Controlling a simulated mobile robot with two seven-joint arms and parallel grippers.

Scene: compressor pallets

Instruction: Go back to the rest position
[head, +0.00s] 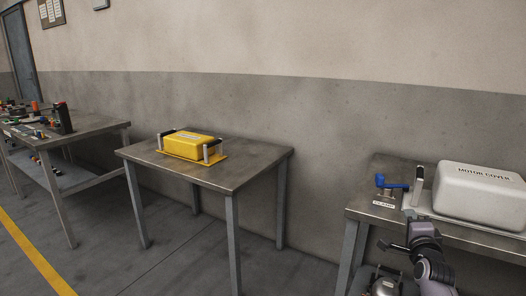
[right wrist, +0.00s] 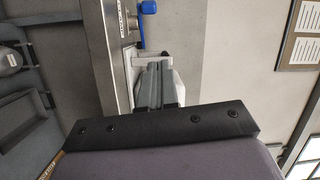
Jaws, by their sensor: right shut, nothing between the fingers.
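My right gripper (head: 411,217) is at the front edge of the right table, in front of the white motor cover (head: 482,192). In the right wrist view its two grey fingers (right wrist: 159,84) are together with nothing between them. Part of a pale shape, likely the cover, shows behind the fingers there. The cover sits on the right table, beside a clamp with a blue handle (head: 391,183). The blue handle also shows at the top of the right wrist view (right wrist: 148,7). My left gripper is in neither view.
A yellow case (head: 192,146) with black handles sits on the middle table (head: 236,176). A left table (head: 97,125) holds several small parts. A metal object (head: 385,286) is below the right table's top. Open floor lies between the tables.

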